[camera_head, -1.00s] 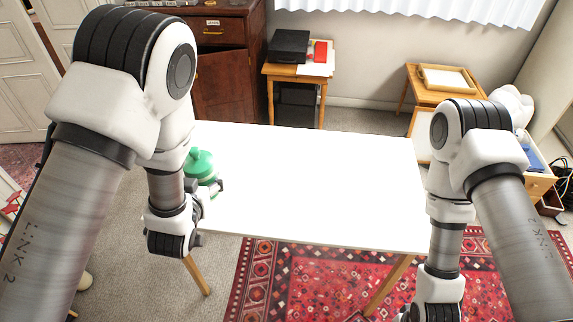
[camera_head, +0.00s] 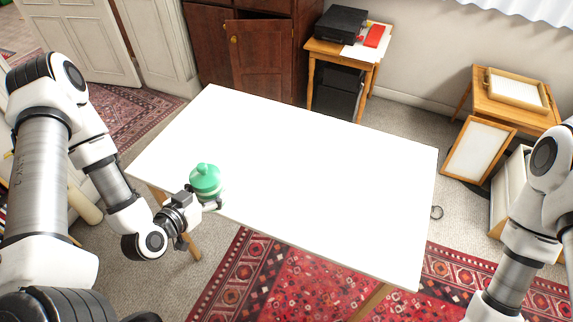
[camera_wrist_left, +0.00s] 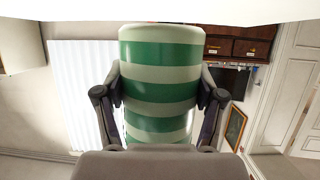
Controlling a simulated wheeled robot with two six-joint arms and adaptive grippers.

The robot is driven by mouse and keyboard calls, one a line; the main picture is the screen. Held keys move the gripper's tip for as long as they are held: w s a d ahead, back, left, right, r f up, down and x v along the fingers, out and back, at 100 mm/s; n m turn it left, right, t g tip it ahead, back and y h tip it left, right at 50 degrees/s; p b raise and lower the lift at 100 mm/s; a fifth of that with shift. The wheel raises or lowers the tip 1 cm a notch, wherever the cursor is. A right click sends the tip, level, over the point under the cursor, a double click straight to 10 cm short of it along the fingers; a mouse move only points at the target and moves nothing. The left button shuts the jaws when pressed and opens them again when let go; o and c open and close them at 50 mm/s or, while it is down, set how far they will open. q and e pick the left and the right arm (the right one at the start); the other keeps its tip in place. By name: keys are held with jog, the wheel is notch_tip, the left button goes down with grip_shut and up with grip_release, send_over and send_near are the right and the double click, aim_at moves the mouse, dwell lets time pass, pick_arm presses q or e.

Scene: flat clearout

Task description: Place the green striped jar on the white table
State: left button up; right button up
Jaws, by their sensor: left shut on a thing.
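The green striped jar (camera_head: 206,178) is upright at the near left edge of the white table (camera_head: 310,180). It has a green lid with a knob. My left gripper (camera_head: 212,203) is shut on the jar from the near side. In the left wrist view, the jar's green and pale bands (camera_wrist_left: 160,75) sit between the two fingers, and the white table surface (camera_wrist_left: 160,9) lies along the picture's top edge by the jar's base. I cannot tell whether the base touches the table. My right gripper is out of view.
The white tabletop is otherwise bare, with free room right of and behind the jar. A wooden side table (camera_head: 330,52) with a black device and a red item stands behind. A frame (camera_head: 478,152) leans at the right. A patterned red rug (camera_head: 270,275) lies in front.

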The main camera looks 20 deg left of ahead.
pick_arm(q)
jog(key=s+a+f+b, duration=0.1)
jog(key=s+a, duration=0.2)
jog(key=s, duration=0.1)
jog(key=b+x, duration=0.2)
jog(key=d+b+x, duration=0.1)
jog(key=b+x, duration=0.2)
jog(key=r+b+x, duration=0.1)
jog(key=b+x, duration=0.2)
jog(key=shift+w+d, duration=0.2)
jog(key=shift+w, duration=0.1)
jog(key=shift+w+d+r+p, duration=0.1)
jog(key=shift+w+r+p, duration=0.1)
jog(key=shift+w, duration=0.2)
jog(key=shift+w+d+r+p, duration=0.1)
jog(key=shift+w+r, duration=0.15)
jog(key=shift+w, duration=0.2)
jog(key=w, duration=0.2)
jog(key=w+d, duration=0.1)
jog(key=w, duration=0.2)
jog(key=shift+f, duration=0.15)
jog(key=shift+w+d+f, duration=0.1)
jog(key=shift+w+d, duration=0.05)
jog(key=shift+w, duration=0.15)
jog(key=shift+w+f, duration=0.1)
jog(key=shift+f, duration=1.6)
